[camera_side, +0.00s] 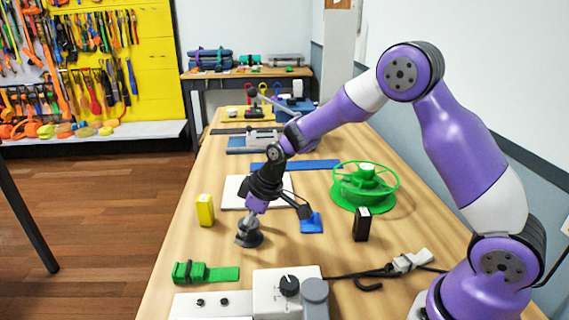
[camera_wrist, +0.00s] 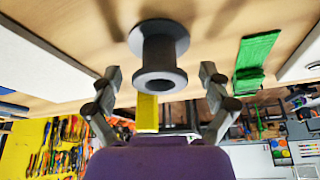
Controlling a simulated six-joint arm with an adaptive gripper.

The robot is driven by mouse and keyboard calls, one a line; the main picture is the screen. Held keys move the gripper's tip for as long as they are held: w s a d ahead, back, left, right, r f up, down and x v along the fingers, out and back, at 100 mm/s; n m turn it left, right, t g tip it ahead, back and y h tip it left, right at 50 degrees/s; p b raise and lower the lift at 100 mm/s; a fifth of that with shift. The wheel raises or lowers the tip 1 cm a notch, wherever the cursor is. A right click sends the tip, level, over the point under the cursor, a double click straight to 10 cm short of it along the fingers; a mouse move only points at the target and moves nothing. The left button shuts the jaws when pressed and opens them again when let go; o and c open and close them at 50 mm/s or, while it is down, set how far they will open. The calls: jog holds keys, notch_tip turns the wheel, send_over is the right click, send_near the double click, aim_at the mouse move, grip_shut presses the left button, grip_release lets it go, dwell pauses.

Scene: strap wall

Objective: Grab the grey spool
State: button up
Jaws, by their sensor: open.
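The grey spool (camera_side: 249,238) stands upright on the wooden table, directly under my gripper (camera_side: 247,222) in the side view. In the wrist view the dark grey spool (camera_wrist: 158,52) shows its two flanges and narrow middle, with a hole in the near flange. My gripper (camera_wrist: 160,75) is open, with one fingertip on each side of the spool. A gap shows between each finger and the spool in the wrist view. In the side view the fingers overlap the spool, so contact is hard to judge there.
A yellow box (camera_side: 205,209) stands left of the spool, and a green strap (camera_side: 206,272) lies in front. A blue piece (camera_side: 311,223), a black box (camera_side: 361,224) and a green reel (camera_side: 364,187) are to the right. A white control box (camera_side: 272,293) sits nearer.

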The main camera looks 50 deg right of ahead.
jog(key=c, duration=1.3)
jog(key=shift+o, duration=0.3)
